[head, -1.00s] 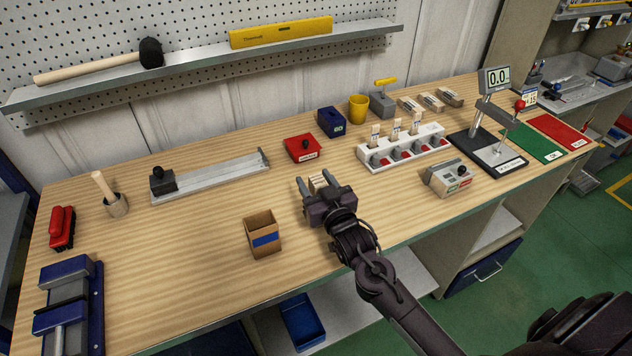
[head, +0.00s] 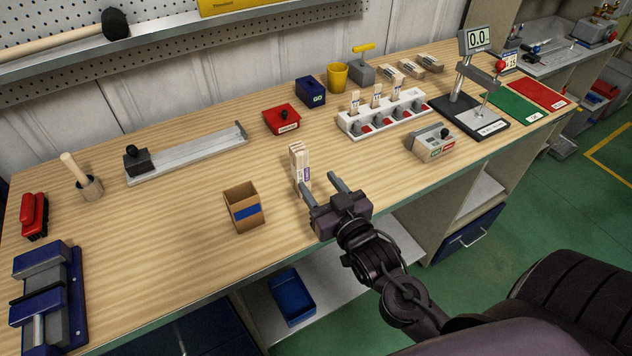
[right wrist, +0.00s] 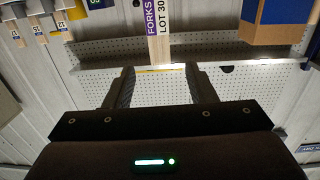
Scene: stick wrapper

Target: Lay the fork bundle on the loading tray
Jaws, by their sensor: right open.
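The fork bundle (head: 300,168), pale wooden sticks with a white and purple label, stands upright on the table in front of my right gripper (head: 318,188). The right gripper is open and empty, its fingers pointing toward the bundle. In the right wrist view, the bundle (right wrist: 159,40) with its "FORKS LOT 30" label lies beyond and between the open fingers (right wrist: 160,80). A long, low metal tray (head: 195,156), which I take for the loading tray, lies at the left back with a black knobbed block (head: 137,160) at its left end. My left gripper is not in view.
An open cardboard box (head: 243,207) stands left of the right gripper. A red box (head: 282,120) and blue box (head: 311,92) stand behind the bundle. A white slotted rack (head: 385,114) holds other sticks at right. Bare table lies between cardboard box and metal tray.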

